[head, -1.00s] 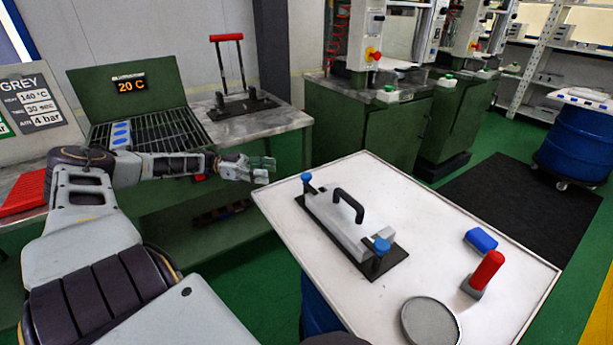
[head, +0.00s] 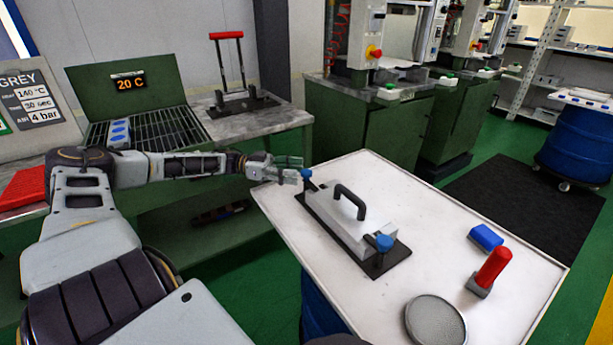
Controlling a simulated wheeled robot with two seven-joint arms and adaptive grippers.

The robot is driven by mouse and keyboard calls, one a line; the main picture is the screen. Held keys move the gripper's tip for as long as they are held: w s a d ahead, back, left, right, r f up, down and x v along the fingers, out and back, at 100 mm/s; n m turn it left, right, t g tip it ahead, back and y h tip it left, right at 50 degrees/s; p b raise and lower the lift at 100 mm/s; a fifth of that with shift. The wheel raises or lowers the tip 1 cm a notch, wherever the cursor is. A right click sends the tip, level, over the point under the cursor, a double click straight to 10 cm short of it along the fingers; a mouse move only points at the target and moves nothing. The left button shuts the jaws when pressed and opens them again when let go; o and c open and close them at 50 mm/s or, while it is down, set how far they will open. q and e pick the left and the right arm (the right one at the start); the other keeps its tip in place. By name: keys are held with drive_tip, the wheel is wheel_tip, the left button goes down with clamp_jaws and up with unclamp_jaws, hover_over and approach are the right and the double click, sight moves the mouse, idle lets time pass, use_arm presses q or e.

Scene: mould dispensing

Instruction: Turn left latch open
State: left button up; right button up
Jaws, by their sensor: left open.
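The mould (head: 336,217) is a grey block with a black arched handle, on a black base plate on the white table. The left latch (head: 306,173) has a blue knob and stands at the mould's far left end. A second latch with a blue knob (head: 384,243) stands at the near right end. My left gripper (head: 299,174) is open, with its fingertips right at the left latch's blue knob. I cannot tell whether they touch it. My right gripper is not in view.
On the white table (head: 430,205) are a blue block (head: 486,238), a red-handled tool (head: 492,268) and a round grey dish (head: 435,321). A green bench with a grill (head: 165,128) stands behind my left arm.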

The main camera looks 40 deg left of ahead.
sight(307, 171)
use_arm(q)
drive_tip(key=shift+b+x, duration=0.35)
drive_tip(key=shift+x, duration=0.55)
drive_tip(key=shift+w+d+f, duration=0.1)
drive_tip(key=shift+w+d, duration=0.05)
drive_tip(key=shift+d, duration=0.2)
drive_tip(key=shift+w+d+b, duration=0.1)
drive_tip(key=shift+d+b, duration=0.15)
drive_tip(key=shift+b, duration=0.1)
drive_tip(key=shift+w+d+b, duration=0.3)
drive_tip(key=shift+w+d, duration=0.05)
drive_tip(key=shift+d, duration=0.25)
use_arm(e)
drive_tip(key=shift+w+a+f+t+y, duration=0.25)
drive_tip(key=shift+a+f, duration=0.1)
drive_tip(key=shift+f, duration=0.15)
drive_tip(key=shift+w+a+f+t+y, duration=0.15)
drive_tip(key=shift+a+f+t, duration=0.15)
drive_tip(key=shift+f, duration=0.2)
use_arm(q)
drive_tip(key=c, duration=1)
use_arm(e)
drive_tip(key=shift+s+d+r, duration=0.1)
